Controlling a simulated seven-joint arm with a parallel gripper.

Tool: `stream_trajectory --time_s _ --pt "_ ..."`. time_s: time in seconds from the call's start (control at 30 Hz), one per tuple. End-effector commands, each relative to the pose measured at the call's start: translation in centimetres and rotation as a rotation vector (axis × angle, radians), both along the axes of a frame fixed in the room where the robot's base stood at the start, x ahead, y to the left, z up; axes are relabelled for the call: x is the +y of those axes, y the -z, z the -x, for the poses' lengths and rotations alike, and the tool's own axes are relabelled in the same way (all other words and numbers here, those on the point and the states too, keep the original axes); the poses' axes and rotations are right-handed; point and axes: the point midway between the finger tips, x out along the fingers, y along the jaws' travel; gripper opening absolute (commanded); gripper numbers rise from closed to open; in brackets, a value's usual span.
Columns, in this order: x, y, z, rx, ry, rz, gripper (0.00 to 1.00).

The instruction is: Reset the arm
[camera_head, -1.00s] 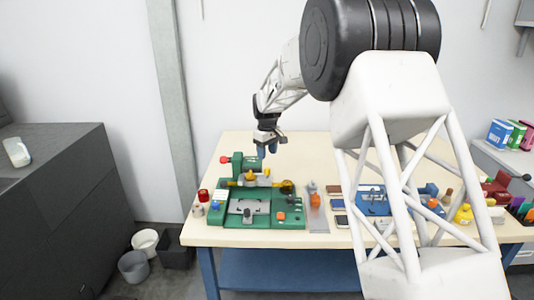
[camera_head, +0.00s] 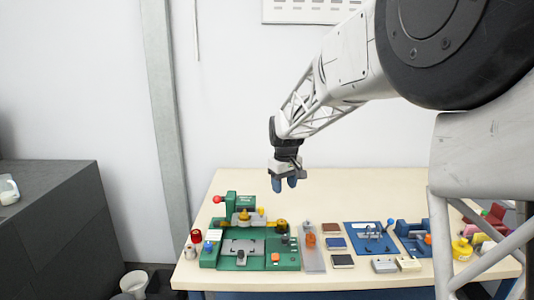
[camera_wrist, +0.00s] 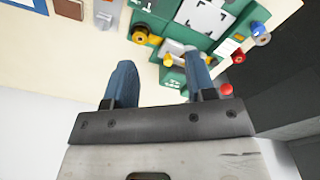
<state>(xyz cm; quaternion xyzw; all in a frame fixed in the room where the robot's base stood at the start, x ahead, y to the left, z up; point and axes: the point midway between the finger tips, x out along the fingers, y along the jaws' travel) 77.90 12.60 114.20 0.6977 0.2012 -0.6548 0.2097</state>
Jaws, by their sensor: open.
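My gripper (camera_head: 284,184) hangs above the back part of the table, pointing down, in the head view. Its two blue fingers are apart with nothing between them. In the wrist view my gripper (camera_wrist: 160,82) also shows open and empty, with the green machine beyond the fingertips. My white lattice arm reaches in from the right and hides part of the table's right side.
A green machine (camera_head: 210,256) with yellow and red knobs stands at the table's left. A grey strip (camera_head: 314,262), small blocks and blue fixtures (camera_head: 366,243) lie to its right. The table's back (camera_head: 370,185) is clear. Dark grey cabinet (camera_head: 45,225) stands left.

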Motion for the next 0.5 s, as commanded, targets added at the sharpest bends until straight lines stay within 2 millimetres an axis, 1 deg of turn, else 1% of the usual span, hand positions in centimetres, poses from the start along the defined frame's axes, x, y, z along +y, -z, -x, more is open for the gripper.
stream_trajectory --time_s 0.03,0.2,0.47,0.5 --pt "-0.6 -0.7 1.3 -0.006 0.016 -0.001 0.51" --pt "-2.5 -2.3 5.4 -0.02 0.072 -0.006 0.51" --pt "-5.0 -4.1 11.9 -0.044 0.158 -0.015 0.51" --pt "-5.4 -4.3 12.9 -0.048 0.171 -0.016 0.51"
